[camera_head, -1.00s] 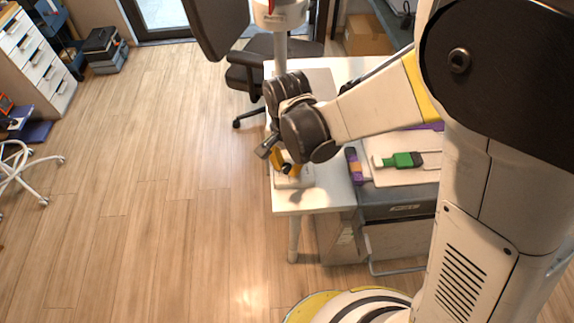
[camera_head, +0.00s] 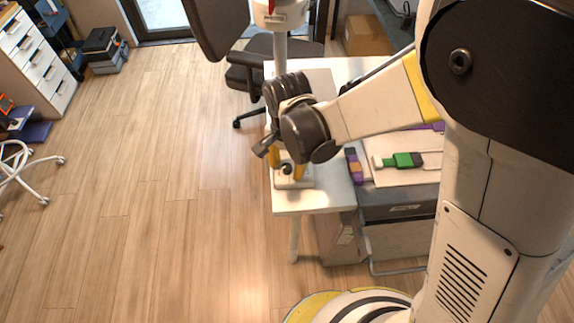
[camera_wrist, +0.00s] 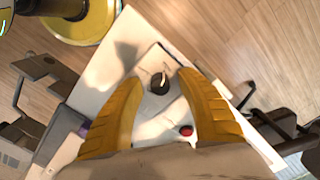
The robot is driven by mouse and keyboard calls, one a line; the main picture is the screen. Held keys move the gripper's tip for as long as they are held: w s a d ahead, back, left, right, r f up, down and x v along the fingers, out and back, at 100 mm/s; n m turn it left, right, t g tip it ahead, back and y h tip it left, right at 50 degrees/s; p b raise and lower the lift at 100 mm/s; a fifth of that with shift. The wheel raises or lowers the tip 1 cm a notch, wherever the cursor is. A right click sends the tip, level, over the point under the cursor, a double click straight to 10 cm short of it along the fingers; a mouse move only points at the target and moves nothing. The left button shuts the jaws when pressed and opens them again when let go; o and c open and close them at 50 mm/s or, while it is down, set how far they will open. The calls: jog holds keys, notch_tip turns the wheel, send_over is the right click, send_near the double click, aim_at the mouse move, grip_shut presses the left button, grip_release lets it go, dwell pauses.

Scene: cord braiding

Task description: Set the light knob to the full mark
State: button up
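The light knob (camera_wrist: 159,84) is a round black knob with a pale pointer line, on a white plate (camera_wrist: 146,63) at the table's corner. In the head view the dark knob (camera_head: 286,169) shows below my wrist. My gripper (camera_wrist: 157,78) is open, its two yellow fingers spread with the knob showing between their tips. A gap shows on both sides, and I cannot tell how high the tips are above the plate. In the head view my gripper (camera_head: 287,172) points down over the plate. The full mark is too small to make out.
A red button (camera_wrist: 186,130) sits near the knob, close to the right finger.

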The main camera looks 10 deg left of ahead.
aim_at(288, 166)
notch_tip(288, 166, up, 12)
dwell(0.6)
jog(key=s+d+r+n+t, duration=0.1)
jog(key=d+r+t, duration=0.1)
jog(key=d, duration=0.6)
jog(key=s+d+r+n+t, duration=0.2)
jog(key=d, duration=0.7)
jog(key=s+d+r+n+t, duration=0.1)
jog(key=s+d+r+t, duration=0.1)
jog(key=d, duration=0.6)
jog(key=shift+s+d+r+n+t, duration=0.3)
jog(key=shift+r+n+t, duration=0.1)
jog(key=shift+t, duration=0.2)
